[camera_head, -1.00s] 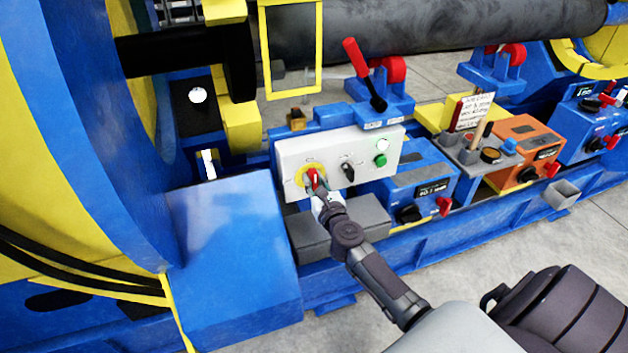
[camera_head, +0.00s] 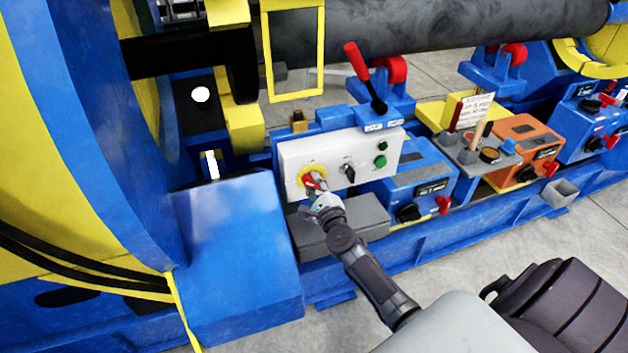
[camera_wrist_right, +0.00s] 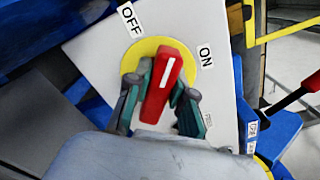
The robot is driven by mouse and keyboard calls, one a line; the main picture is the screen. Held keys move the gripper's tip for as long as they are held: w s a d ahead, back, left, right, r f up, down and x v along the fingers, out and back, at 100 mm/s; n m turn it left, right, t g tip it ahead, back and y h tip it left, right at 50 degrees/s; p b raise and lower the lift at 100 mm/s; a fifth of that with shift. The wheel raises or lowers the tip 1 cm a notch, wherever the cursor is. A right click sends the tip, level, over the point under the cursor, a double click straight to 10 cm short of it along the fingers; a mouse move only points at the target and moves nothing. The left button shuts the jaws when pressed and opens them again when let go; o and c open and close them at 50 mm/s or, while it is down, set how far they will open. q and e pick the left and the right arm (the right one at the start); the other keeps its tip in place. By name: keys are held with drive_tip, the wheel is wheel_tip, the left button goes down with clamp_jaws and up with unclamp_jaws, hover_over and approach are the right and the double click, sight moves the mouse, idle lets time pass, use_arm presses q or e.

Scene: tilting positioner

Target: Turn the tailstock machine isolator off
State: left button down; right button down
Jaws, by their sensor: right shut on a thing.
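The isolator is a red handle with a white line on a yellow disc (camera_head: 305,173), fixed to a light grey panel (camera_head: 330,160). In the right wrist view the red handle (camera_wrist_right: 166,82) points between the OFF label (camera_wrist_right: 130,17) and the ON label (camera_wrist_right: 206,57), on neither. The yellow disc (camera_wrist_right: 131,60) shows around it. My right gripper (camera_head: 318,190) is shut on the handle, with a finger on each side in the wrist view (camera_wrist_right: 162,100). My left gripper is not in view.
The panel also carries a black selector (camera_head: 349,172) and two green round fittings, the lower one a button (camera_head: 380,161). A grey box (camera_head: 345,225) sits just below. A red lever (camera_head: 357,60) stands above. A blue box (camera_head: 235,250) is at left.

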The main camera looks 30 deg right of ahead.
drive_tip(key=n, duration=0.2)
drive_tip(key=n+p, duration=0.1)
drive_tip(key=n, duration=0.1)
drive_tip(key=shift+a+f+n, duration=0.15)
drive_tip(key=shift+n, duration=0.15)
drive_tip(key=shift+f+n+p, duration=0.1)
drive_tip(key=shift+n+p, duration=0.2)
drive_tip(key=shift+n, duration=1.3)
drive_tip(key=shift+f+n, duration=0.1)
drive_tip(key=shift+n, duration=0.2)
drive_tip(key=c, duration=1)
unclamp_jaws()
drive_tip(key=v, duration=1.2)
